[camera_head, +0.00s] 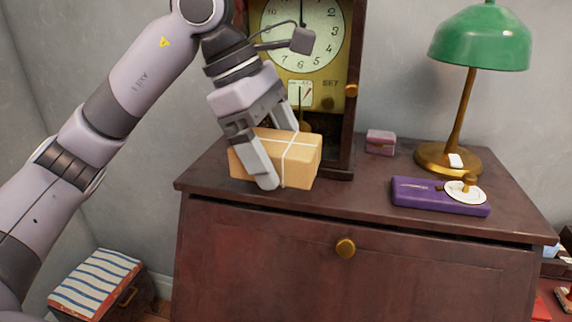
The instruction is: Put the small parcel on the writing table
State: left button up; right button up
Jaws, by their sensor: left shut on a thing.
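The small parcel (302,152) is a tan box tied with white string. It is at the left part of the writing table (365,206), a dark brown desk with a closed front and a brass knob. My left gripper (281,156) comes down from above and is shut on the parcel, one finger in front of it and the other behind. The parcel is over or on the table top near its front left edge; I cannot tell whether its underside touches the wood. My right gripper is not in view.
A tall clock (305,40) stands right behind the parcel. A small pink box (380,141), a green-shaded lamp (482,40) and a purple case (418,194) with a white round piece stand to the right. Bare table top lies between the parcel and the purple case.

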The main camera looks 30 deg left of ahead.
aim_at(284, 135)
pick_arm(q)
jog(key=w, duration=0.3)
jog(key=shift+w+a+r+p, duration=0.15)
jog(key=shift+w+a+p, duration=0.15)
jog(key=shift+a, duration=0.1)
jog(key=shift+w+a+f, duration=0.1)
jog(key=shift+w+f, duration=0.15)
jog(key=shift+f, duration=0.35)
jog(key=shift+w+a+f, duration=0.1)
jog(key=shift+w+f, duration=0.15)
jog(key=shift+f, duration=1.2)
notch_tip(284, 135, down, 3)
jog(key=shift+w+r+p, duration=0.15)
jog(key=shift+r+p, duration=0.05)
jog(key=shift+p, duration=0.1)
jog(key=shift+f, duration=0.1)
jog(key=shift+f+b, duration=0.45)
jog(key=o, duration=1)
jog(key=shift+c, duration=0.2)
